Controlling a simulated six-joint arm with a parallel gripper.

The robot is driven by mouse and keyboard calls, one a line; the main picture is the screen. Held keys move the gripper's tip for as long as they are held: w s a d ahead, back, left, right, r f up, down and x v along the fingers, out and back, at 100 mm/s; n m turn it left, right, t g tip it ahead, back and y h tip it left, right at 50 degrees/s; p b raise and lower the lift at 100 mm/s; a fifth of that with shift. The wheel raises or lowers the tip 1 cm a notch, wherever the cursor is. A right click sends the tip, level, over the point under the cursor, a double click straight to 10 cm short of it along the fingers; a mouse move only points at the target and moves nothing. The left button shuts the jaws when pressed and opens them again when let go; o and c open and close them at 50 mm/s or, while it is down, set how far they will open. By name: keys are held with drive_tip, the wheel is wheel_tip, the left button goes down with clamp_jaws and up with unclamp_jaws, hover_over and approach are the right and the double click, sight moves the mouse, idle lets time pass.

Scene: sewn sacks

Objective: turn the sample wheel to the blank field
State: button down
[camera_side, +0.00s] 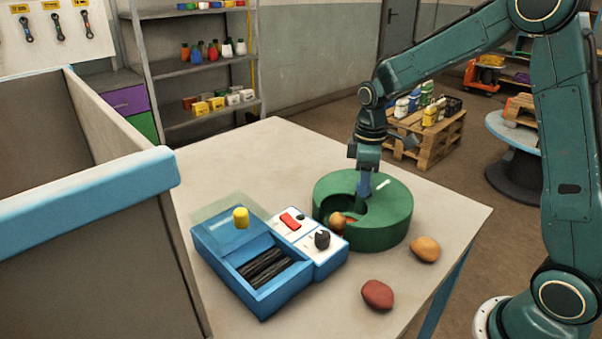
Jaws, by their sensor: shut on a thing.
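The sample wheel appears to be the thick green disc (393,223) on the table, with a dark opening in its top at the left and a short white mark on top at the right. A brown-orange lump (338,221) shows at the opening's front left edge. My gripper (363,194) points down at the wheel's top, beside the opening, with its blue fingers together on a small green part of the wheel. The fingers hide most of that part. I cannot make out which field is the blank one.
A blue machine (263,299) with black rollers, a yellow knob (241,218), a red switch (291,221) and a black knob (322,239) stands close left of the wheel. An orange lump (425,249) and a red-brown lump (377,295) lie in front. The table (262,150) behind is clear.

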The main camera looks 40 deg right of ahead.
drive_tip(key=shift+n, duration=3.3)
drive_tip(key=shift+r+n, duration=0.1)
drive_tip(key=shift+n, duration=3.2)
drive_tip(key=c, duration=1.1)
unclamp_jaws()
drive_tip(key=shift+o, duration=0.2)
wheel_tip(320, 180, up, 14)
